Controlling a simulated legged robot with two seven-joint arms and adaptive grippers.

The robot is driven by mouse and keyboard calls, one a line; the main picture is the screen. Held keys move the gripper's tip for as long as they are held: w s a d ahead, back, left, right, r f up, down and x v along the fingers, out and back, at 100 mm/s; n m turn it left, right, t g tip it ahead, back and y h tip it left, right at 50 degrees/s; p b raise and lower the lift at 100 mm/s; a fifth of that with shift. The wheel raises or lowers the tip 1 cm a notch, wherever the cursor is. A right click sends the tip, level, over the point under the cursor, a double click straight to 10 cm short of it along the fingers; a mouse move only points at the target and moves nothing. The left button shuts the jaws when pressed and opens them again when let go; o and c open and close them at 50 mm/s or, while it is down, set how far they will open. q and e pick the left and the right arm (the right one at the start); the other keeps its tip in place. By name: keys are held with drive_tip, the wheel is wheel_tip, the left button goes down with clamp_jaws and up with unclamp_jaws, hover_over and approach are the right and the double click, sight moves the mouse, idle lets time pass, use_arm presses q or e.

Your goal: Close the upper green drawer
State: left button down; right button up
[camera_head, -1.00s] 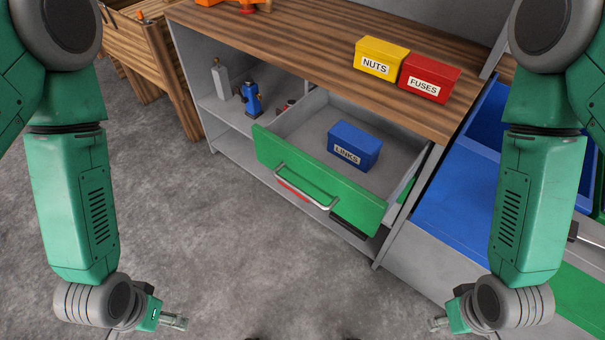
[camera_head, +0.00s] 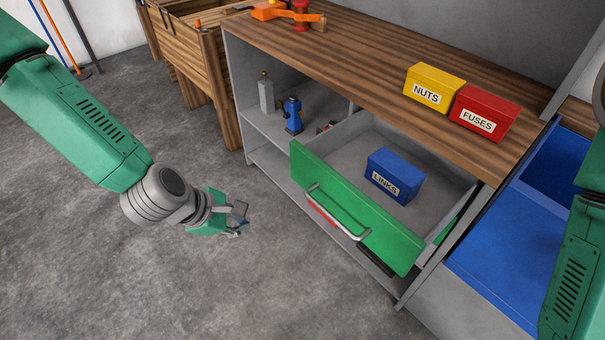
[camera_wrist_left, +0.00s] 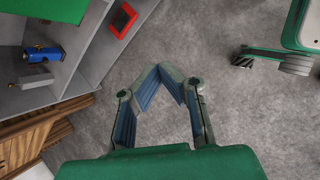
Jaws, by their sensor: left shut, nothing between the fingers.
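The upper green drawer (camera_head: 345,208) stands pulled out of the grey workbench, with a silver bar handle (camera_head: 337,213) on its green front. A blue box labelled LINKS (camera_head: 395,176) sits inside it. My left gripper (camera_head: 240,219) is shut and empty, over the floor to the left of the drawer front and apart from it. In the left wrist view its fingers (camera_wrist_left: 160,72) meet at the tips, and part of the green drawer front (camera_wrist_left: 45,8) shows at the top left. My right arm shows at the right edge, but its gripper is out of view.
A yellow NUTS box (camera_head: 434,88) and a red FUSES box (camera_head: 485,113) stand on the wooden benchtop (camera_head: 370,55). A blue bottle-like item (camera_head: 292,115) is on the open shelf. A blue bin (camera_head: 500,255) lies right of the bench. The floor before the drawer is clear.

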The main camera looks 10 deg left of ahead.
sight(299, 173)
use_arm(q)
drive_tip(key=w+r+n+t+h, duration=0.1)
drive_tip(key=w+r+n+t, duration=0.1)
drive_tip(key=w+r+n, duration=0.5)
drive_tip(key=b+x, duration=0.1)
drive_tip(key=x, duration=0.3)
drive_tip(key=w+r+b+x, duration=0.1)
drive_tip(key=x, duration=0.3)
drive_tip(key=w+b+x, duration=0.1)
drive_tip(key=x, duration=0.4)
drive_tip(key=shift+d+r, duration=0.2)
drive_tip(key=shift+r, duration=0.15)
drive_tip(key=shift+w+d, duration=0.35)
drive_tip(key=shift+w, duration=0.1)
